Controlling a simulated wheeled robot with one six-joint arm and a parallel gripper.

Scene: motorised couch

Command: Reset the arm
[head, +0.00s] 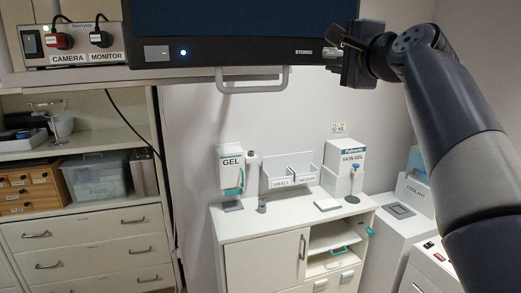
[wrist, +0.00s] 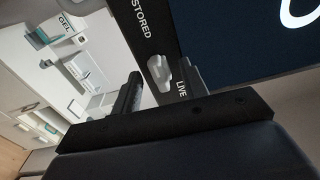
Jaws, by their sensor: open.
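My gripper (head: 340,52) is at the lower right corner of the dark monitor (head: 245,20) in the head view, with my arm reaching in from the right. In the wrist view my gripper (wrist: 160,85) has its two dark fingers spread apart. A light grey knob (wrist: 159,72) on the monitor's frame shows between the fingers, by the words STORED and LIVE. The fingers are near the knob; I cannot tell whether they touch it. Nothing is seen held.
A handle (head: 253,88) hangs below the monitor. A switch box (head: 72,38) marked CAMERA and MONITOR sits left. Below are a white cabinet (head: 255,255) with a gel dispenser (head: 230,165) and skin gel box (head: 345,158), and left drawers (head: 95,240). Open air lies below my gripper.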

